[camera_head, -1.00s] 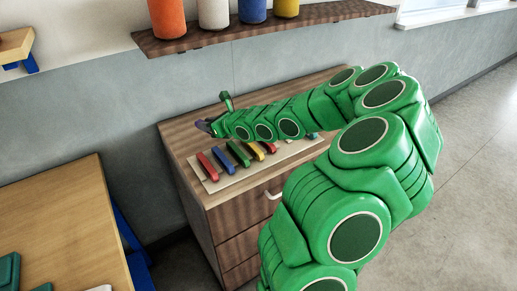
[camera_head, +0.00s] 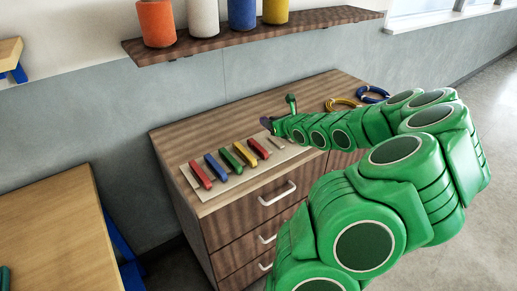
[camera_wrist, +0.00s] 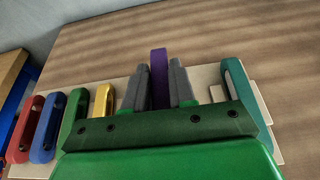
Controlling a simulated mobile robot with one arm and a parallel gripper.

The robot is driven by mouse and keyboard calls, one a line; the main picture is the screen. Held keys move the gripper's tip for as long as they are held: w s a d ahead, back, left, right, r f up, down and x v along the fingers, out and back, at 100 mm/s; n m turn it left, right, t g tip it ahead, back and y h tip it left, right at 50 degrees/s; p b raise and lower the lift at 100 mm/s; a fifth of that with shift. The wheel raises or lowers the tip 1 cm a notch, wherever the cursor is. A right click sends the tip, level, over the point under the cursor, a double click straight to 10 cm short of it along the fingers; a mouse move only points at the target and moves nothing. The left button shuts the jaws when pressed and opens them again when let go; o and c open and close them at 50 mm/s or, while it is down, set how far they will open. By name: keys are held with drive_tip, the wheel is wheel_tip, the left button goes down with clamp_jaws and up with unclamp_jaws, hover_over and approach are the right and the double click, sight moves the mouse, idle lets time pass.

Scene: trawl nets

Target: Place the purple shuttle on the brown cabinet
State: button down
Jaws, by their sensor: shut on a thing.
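The purple shuttle (camera_wrist: 159,70) stands between the two grey fingers of my gripper (camera_wrist: 158,88) in the wrist view, and the fingers are shut on it. In the head view only a small dark purple end (camera_head: 266,125) shows beside my gripper (camera_head: 273,124); the rest is hidden by the green arm. The brown cabinet (camera_head: 245,115) has a wood-grain top, and the top also fills much of the wrist view (camera_wrist: 220,35). My gripper is over this top, near the pale board (camera_head: 235,181). I cannot tell the gap between shuttle and cabinet.
Red (camera_head: 200,174), blue (camera_head: 216,167), green (camera_head: 231,160) and yellow (camera_head: 245,154) shuttles lie on the board; a teal one (camera_wrist: 233,85) is right of my gripper. Yellow (camera_head: 342,103) and blue (camera_head: 373,93) rings lie at the back right. A shelf (camera_head: 220,40) hangs above.

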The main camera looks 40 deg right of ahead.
sight(270, 146)
drive_tip(key=shift+f, duration=3.65)
